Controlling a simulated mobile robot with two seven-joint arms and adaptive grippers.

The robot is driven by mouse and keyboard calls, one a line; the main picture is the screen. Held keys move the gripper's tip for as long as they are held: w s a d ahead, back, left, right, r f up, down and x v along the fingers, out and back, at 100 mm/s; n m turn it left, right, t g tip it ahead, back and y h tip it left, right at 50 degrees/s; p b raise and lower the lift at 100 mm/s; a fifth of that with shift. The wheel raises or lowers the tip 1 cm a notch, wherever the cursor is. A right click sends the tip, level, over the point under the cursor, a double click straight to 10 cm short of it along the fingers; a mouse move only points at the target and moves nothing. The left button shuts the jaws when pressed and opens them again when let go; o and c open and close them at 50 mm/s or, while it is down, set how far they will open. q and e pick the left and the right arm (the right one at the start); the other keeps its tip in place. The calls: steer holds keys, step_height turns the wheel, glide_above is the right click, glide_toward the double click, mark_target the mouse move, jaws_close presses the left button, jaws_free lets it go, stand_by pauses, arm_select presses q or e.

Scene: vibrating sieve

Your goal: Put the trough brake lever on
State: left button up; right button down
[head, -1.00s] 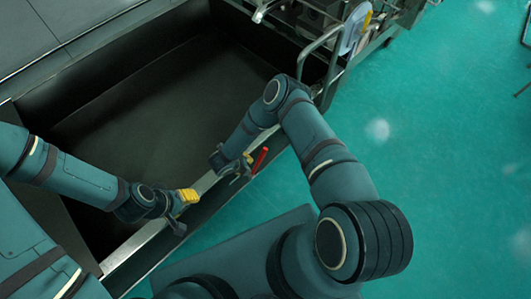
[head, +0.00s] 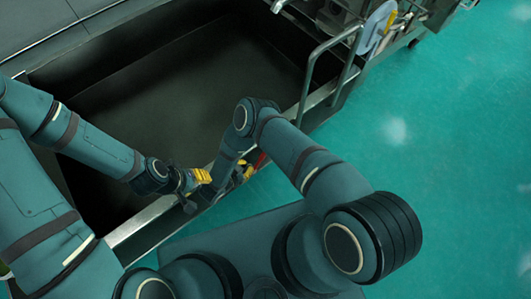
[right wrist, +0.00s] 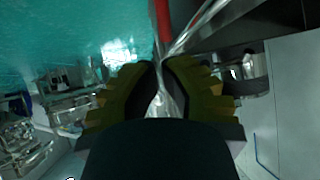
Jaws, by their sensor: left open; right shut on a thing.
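The trough brake lever has a red handle (head: 261,161) and sits at the outer side of the trough's near rim. In the right wrist view the red bar (right wrist: 163,22) runs up from a shiny metal part between my fingers. My right gripper (right wrist: 160,85) is shut on the lever at this metal part. In the head view my right gripper (head: 243,174) is partly hidden by its own arm. My left gripper (head: 204,176), with yellow fingers, is open and empty over the rim, just left of the right gripper.
The large dark trough (head: 190,70) lies open behind both grippers, with a bare metal rim (head: 140,222). A metal tube handle (head: 325,58) rises from its right end. Machine parts stand at the top right. The turquoise floor (head: 450,150) is clear on the right.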

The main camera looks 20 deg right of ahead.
mark_target(263, 156)
steer(key=b+x, duration=0.6)
steer(key=x, duration=0.7)
steer(key=shift+w+d+f+b, duration=0.2)
steer(key=shift+w+d+b, duration=0.05)
steer(key=shift+d+b, duration=0.15)
